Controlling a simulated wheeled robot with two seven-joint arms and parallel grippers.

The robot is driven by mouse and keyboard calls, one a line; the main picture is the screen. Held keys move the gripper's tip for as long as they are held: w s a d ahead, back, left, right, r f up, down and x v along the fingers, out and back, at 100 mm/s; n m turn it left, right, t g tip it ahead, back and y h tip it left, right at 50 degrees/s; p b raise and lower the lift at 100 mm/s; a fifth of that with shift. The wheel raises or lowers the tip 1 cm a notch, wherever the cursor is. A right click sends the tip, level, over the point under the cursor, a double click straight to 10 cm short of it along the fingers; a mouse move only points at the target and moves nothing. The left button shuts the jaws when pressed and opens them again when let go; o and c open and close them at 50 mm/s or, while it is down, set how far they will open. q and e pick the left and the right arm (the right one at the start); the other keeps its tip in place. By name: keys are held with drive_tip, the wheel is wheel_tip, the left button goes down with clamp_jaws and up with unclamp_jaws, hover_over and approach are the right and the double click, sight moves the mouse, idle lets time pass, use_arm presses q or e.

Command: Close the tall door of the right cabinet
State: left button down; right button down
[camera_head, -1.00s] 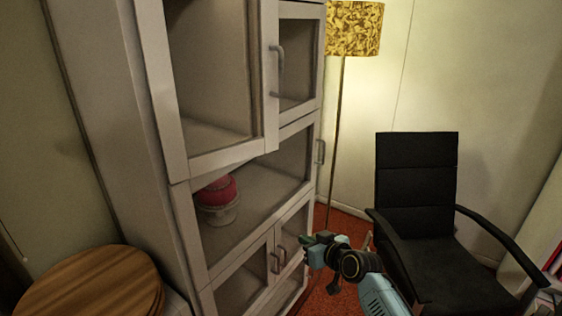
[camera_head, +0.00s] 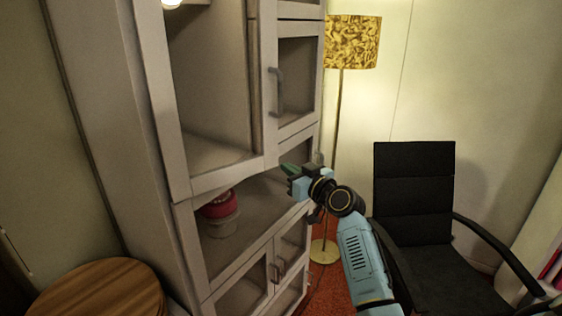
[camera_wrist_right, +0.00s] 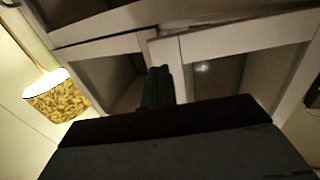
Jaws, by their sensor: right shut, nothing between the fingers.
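The white cabinet (camera_head: 185,180) stands tall at the left-centre of the head view, with framed glass panels. Its tall upper panel (camera_head: 210,95) shows a dim interior. A narrower framed door (camera_head: 297,80) with a grey handle (camera_head: 276,92) stands to the right of it. I cannot tell which door is the tall one or how far any stands open. My right gripper (camera_head: 286,172) is shut and empty, in front of the cabinet below that handle. In the right wrist view its dark green fingers (camera_wrist_right: 157,88) point at the cabinet frames (camera_wrist_right: 240,38). My left gripper is not in view.
A red cake (camera_head: 219,205) on a stand sits on a middle shelf. Lower doors with handles (camera_head: 277,268) are beneath. A lamp with a yellow patterned shade (camera_head: 352,42) and a black armchair (camera_head: 415,190) stand to the right. A round wooden top (camera_head: 100,290) is at lower left.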

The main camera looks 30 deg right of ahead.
sight(274, 160)
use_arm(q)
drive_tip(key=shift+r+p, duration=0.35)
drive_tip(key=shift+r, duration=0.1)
use_arm(e)
drive_tip(key=shift+w+a, duration=0.15)
drive_tip(key=shift+w, duration=1.9)
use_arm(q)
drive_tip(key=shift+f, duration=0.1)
